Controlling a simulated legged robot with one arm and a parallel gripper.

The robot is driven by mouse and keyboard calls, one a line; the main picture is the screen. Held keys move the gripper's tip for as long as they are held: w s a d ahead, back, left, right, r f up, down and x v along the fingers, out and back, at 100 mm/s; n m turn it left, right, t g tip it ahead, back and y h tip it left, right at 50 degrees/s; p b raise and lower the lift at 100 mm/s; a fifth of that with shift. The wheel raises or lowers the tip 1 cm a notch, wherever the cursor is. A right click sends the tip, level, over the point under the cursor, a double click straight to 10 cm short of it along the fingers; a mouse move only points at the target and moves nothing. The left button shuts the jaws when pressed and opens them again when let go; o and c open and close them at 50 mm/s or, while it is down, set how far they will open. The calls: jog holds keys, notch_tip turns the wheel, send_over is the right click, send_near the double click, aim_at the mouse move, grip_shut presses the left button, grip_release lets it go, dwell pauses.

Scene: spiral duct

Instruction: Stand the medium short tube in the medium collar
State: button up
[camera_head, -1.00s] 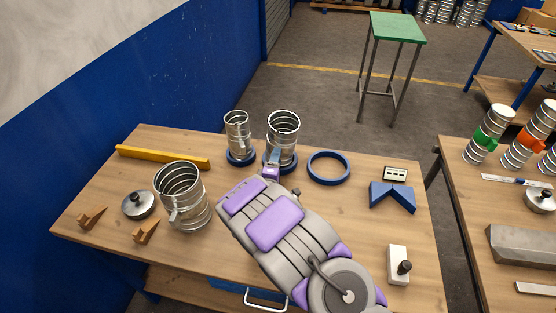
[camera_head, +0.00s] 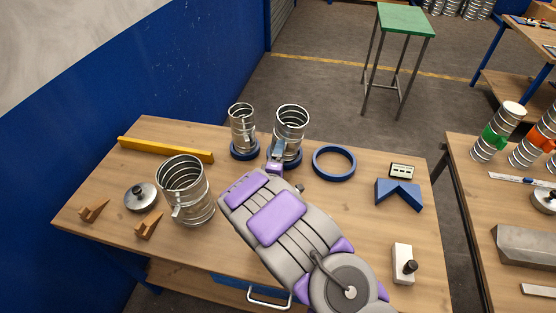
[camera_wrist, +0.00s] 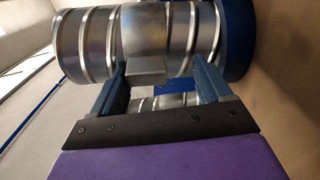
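The medium short tube (camera_head: 291,122) is ribbed silver metal and stands upright at the back middle of the table. Its lower end is at the blue medium collar (camera_head: 294,161), with the ring around its base. In the wrist view the tube (camera_wrist: 140,35) lies across the picture and meets the collar (camera_wrist: 238,40) at right. My gripper (camera_wrist: 160,85) is open at the tube's near side. Its two blue fingers stand apart, with the tube's small metal tab between them and a clear gap to the right finger. In the head view my gripper (camera_head: 276,152) partly hides the tube's lower side.
A narrower tube (camera_head: 242,125) stands in a blue collar just left. A wide tube (camera_head: 186,190) stands front left. An empty blue ring (camera_head: 334,163) lies right. A yellow bar (camera_head: 165,150), a lidded disc (camera_head: 141,196) and a blue angle block (camera_head: 398,193) also lie on the table.

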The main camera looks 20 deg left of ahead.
jog(key=s+d+p, duration=0.1)
jog(key=s+p, duration=0.1)
jog(key=s, duration=1.5)
jog(key=shift+d, duration=0.15)
jog(key=shift+f, duration=0.1)
